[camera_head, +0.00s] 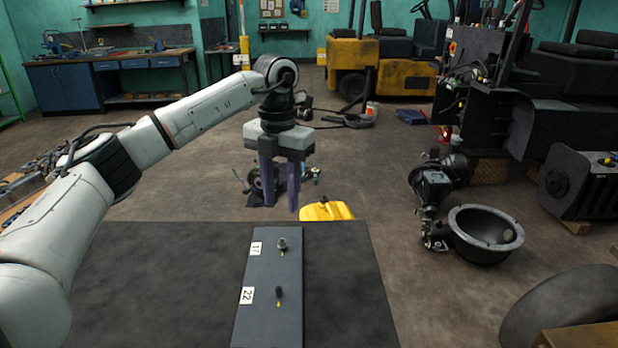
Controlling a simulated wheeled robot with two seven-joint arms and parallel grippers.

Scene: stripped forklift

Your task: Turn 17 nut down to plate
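A grey plate (268,318) lies on the dark table (160,290) in the head view, with labels 17 and 22 on its left edge. Beside label 17 (256,248) a grey nut (282,244) sits on a post near the plate's far end; how high it sits is too small to tell. Beside label 22 (247,295) stands a dark post (279,292) with a small yellow mark. My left gripper (281,206) hangs with its fingers down, above and beyond the nut. Its two purple-grey fingers are apart with nothing between them. My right gripper is not in view.
A yellow object (326,211) lies just beyond the table's far edge. A black bowl-shaped part (484,234) and machine parts stand on the floor at right. A yellow forklift (380,65) stands at the back. The table beside the plate is clear.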

